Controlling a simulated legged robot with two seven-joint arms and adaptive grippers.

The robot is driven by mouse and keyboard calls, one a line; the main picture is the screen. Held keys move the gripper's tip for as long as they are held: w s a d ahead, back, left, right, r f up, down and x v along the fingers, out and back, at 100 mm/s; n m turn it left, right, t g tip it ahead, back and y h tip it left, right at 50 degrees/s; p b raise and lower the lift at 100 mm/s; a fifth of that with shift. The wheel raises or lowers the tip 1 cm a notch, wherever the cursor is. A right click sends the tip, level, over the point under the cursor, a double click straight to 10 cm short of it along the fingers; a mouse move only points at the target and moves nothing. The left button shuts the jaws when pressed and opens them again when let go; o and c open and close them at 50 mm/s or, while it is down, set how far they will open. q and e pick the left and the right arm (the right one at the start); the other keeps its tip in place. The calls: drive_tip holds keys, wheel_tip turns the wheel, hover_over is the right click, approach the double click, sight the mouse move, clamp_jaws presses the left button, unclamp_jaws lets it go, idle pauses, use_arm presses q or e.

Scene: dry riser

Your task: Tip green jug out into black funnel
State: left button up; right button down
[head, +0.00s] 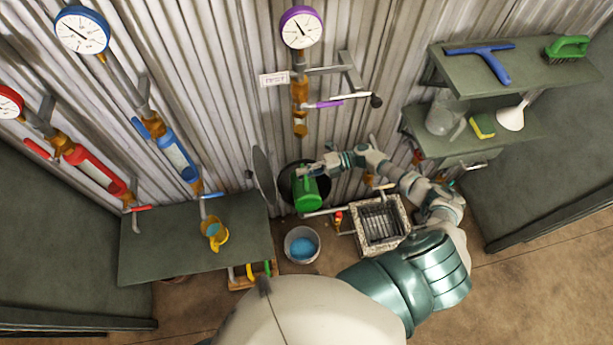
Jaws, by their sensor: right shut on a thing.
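The green jug (307,196) is in the middle of the head view, low in front of the corrugated wall. My right gripper (318,169) is shut on it at its upper side; the fingers partly cover the handle. The jug is held over a round black opening, which looks like the black funnel (285,182). The jug hides much of the funnel. I cannot tell how far the jug is tilted or whether anything flows from it. My left gripper is not in view.
A bucket of blue liquid (301,246) stands below the jug. A grated drain box (380,223) is to the right. Shelves (480,135) with cleaning things hang right. Pipes and gauges line the wall.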

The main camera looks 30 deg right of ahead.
sight(303, 165)
drive_tip(key=shift+w+d+r+p, duration=0.15)
drive_tip(key=shift+w+r+p, duration=0.15)
drive_tip(key=shift+w+r, duration=0.15)
drive_tip(key=shift+w+d+m+p, duration=0.5)
drive_tip(key=shift+d+m+p, duration=0.05)
drive_tip(key=shift+m, duration=0.05)
drive_tip(key=shift+w+d+f, duration=0.15)
drive_tip(key=shift+d+f, duration=0.05)
drive_tip(key=shift+d, duration=0.05)
drive_tip(key=shift+w+d+f+m+g+y, duration=0.1)
drive_tip(key=shift+w+d+m+g+y, duration=0.2)
drive_tip(key=shift+a, duration=0.65)
drive_tip(key=shift+d, duration=0.55)
drive_tip(key=shift+a, duration=0.35)
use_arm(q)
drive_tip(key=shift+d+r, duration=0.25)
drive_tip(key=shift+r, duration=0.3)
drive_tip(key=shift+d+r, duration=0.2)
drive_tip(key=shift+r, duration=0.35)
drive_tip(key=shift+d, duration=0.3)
use_arm(e)
drive_tip(key=shift+d, duration=0.3)
